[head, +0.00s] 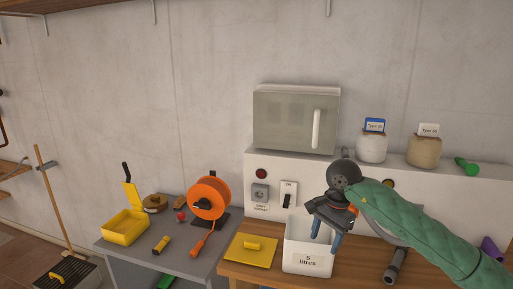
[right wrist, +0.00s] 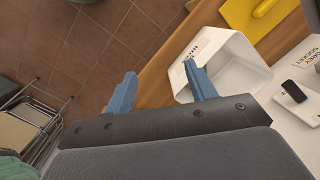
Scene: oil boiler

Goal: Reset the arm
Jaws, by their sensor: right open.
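My right arm comes in from the right in the head view, in a green quilted sleeve. My right gripper (head: 326,233) has blue fingers, is open and empty, and points down over the white 5 litres container (head: 308,262). In the right wrist view the two blue fingers (right wrist: 160,92) are spread apart. The white container (right wrist: 232,68) shows there beyond the right-hand finger. I cannot tell whether the fingers touch it. My left gripper is not in view.
A yellow lid (head: 250,251) lies left of the container on the wooden bench. A grey table (head: 190,268) holds a yellow box (head: 125,227) and an orange reel (head: 210,198). A white boiler with a switch (head: 288,194) stands behind. Two jars (head: 372,149) (head: 424,151) sit on it.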

